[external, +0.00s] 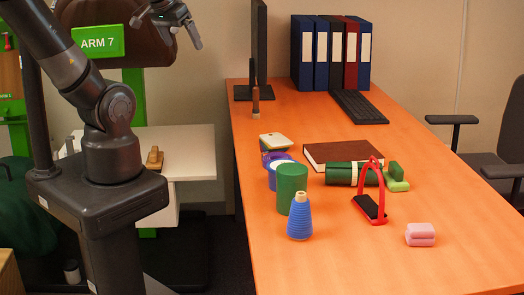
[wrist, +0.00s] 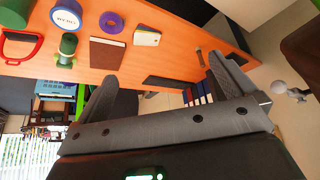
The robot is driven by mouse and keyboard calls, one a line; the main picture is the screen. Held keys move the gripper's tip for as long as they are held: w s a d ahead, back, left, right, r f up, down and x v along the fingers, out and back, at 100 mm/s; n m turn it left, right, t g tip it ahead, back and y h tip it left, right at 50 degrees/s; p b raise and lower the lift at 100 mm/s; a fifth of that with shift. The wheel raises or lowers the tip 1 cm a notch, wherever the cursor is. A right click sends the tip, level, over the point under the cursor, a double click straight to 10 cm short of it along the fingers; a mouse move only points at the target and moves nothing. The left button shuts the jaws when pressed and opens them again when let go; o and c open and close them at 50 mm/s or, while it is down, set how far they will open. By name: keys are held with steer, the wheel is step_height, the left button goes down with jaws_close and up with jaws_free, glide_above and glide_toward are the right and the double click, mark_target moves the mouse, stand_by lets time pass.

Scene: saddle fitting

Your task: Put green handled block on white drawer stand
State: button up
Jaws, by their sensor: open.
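The green handled block (external: 397,178), a light green base with a darker green grip, sits on the orange table right of a dark green roll. I cannot pick it out clearly in the wrist view. The white drawer stand (external: 190,158) is left of the table, its top lower than the tabletop. A small brown wooden piece (external: 154,158) stands on it; my arm's base hides part of the stand. My gripper (external: 167,32) is open and empty, high above the stand and far from the block. Its two fingers also show in the wrist view (wrist: 163,85).
Near the block are the dark green roll (external: 345,173), a red-framed holder (external: 371,204), a pink block (external: 420,234) and a brown book (external: 342,152). A green cylinder (external: 292,188) and blue cone (external: 299,219) stand left. A monitor (external: 258,45) rises at the back.

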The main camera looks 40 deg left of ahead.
steer(key=shift+s+a+f, duration=0.1)
steer(key=shift+s+a, duration=0.1)
steer(key=shift+s, duration=0.2)
steer(key=w+d+r+m+h, duration=0.1)
steer(key=w+d+m+h, duration=0.1)
steer(key=w+d, duration=0.9)
steer(key=m+g+h, duration=0.1)
steer(key=m+g, duration=0.1)
steer(key=m, duration=0.5)
glide_above(399, 165)
steer(key=s+a, duration=0.2)
step_height(399, 165, down, 25)
steer(key=x, duration=0.5)
steer(key=shift+w, duration=0.1)
steer(key=shift+s+x, duration=0.15)
steer(key=shift+x, duration=1.2)
steer(key=shift+s+x, duration=0.2)
steer(key=shift+x, duration=1.15)
